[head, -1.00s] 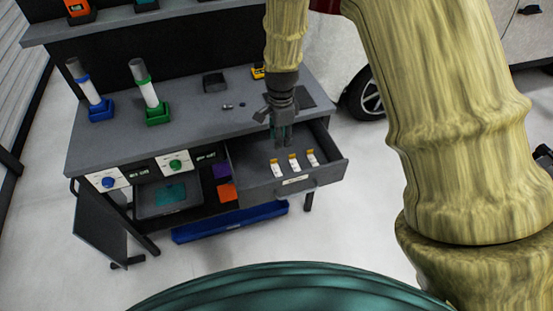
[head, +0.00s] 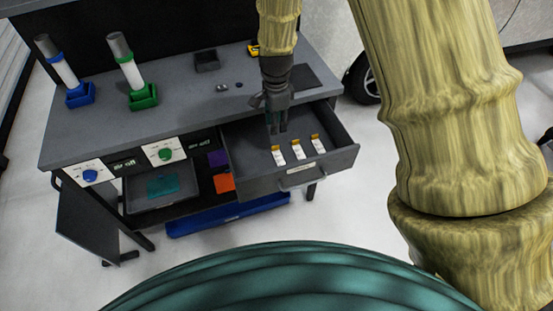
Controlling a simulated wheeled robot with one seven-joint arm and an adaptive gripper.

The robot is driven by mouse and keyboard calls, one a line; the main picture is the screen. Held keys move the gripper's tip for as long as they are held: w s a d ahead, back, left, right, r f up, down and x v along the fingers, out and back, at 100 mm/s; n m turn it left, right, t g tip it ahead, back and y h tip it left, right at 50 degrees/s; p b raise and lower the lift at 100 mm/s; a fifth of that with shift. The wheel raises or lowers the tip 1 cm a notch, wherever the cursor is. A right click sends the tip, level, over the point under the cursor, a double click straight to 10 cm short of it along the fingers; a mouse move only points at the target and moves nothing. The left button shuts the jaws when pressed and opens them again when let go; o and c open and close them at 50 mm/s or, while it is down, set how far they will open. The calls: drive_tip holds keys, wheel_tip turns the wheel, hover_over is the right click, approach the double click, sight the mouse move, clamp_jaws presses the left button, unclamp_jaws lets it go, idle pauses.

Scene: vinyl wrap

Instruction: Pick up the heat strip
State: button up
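Three small white strips with orange ends lie in a row in the open drawer (head: 253,178): a left strip (head: 279,157), a middle strip (head: 298,151) and a right strip (head: 319,145). I cannot tell from their looks which is the heat strip. My gripper (head: 277,131) points down over the drawer, just behind the left strip in the picture. Its two dark fingers show a narrow gap with nothing between them. It looks apart from the strips, though its exact height is hard to tell.
The drawer is part of a grey workbench (head: 180,119). On its top stand a blue-based tube (head: 66,72), a green-based tube (head: 131,74) and a dark small box (head: 206,61). The drawer's walls and front surround the strips. A blue tray (head: 225,215) lies below.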

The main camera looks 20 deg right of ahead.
drive_tip(key=f, duration=0.2)
approach(279, 157)
drive_tip(key=shift+w+a+f, duration=0.15)
drive_tip(key=shift+w+f, duration=0.8)
drive_tip(key=shift+w, duration=0.3)
drive_tip(key=shift+w+f+p, duration=0.2)
drive_tip(key=shift+f+p, duration=0.25)
drive_tip(key=shift+f, duration=0.85)
drive_tip(key=shift+w+f+p, duration=0.15)
drive_tip(key=shift+f+p, duration=0.25)
drive_tip(key=shift+f, duration=0.9)
drive_tip(key=shift+c, duration=0.4)
clamp_jaws()
